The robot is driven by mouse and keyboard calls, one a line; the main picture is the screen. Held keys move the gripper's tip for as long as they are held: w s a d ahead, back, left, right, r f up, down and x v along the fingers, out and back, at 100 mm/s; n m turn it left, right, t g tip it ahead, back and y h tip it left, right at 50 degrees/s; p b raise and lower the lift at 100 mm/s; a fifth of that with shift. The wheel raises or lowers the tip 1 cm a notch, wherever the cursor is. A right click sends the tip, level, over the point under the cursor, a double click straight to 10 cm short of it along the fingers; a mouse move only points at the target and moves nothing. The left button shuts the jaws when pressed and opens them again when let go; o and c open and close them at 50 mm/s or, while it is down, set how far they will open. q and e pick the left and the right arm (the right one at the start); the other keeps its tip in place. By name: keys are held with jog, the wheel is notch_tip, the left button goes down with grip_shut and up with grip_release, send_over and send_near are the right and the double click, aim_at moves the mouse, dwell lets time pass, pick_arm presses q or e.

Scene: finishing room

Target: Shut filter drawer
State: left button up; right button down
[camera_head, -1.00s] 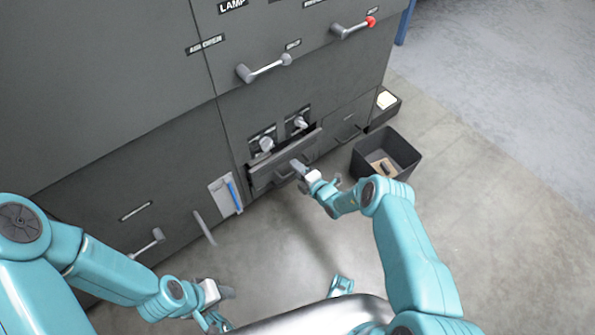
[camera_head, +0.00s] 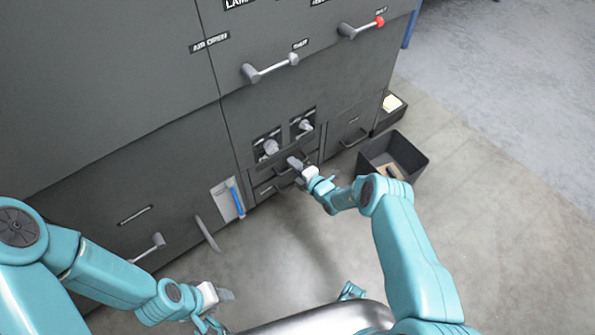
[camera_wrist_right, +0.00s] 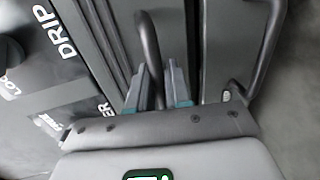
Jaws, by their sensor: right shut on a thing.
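The filter drawer (camera_head: 264,172) is a dark grey front low in the cabinet, below two round knobs. It looks flush or nearly flush with the cabinet face; a small remaining gap cannot be ruled out. My right gripper (camera_head: 295,164) is at its front, shut on the drawer handle. In the right wrist view, the curved bar handle (camera_wrist_right: 150,45) runs between the two fingertips of my right gripper (camera_wrist_right: 160,82). My left gripper (camera_head: 222,296) hangs low over the floor, apart from the cabinet; its jaws are too unclear to judge.
A dark open bin (camera_head: 420,165) stands on the floor right of the drawer. A smaller dark box (camera_head: 400,113) with pale contents is behind it. Lever handles (camera_head: 270,69) stick out above. Floor in front is clear.

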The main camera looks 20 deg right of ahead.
jog(key=shift+w+r, duration=0.15)
jog(key=shift+w, duration=0.05)
jog(key=c, duration=1.2)
grip_release()
jog(key=shift+c, duration=0.2)
jog(key=p+v, duration=0.7)
jog(key=v, duration=0.9)
jog(key=shift+s, duration=0.25)
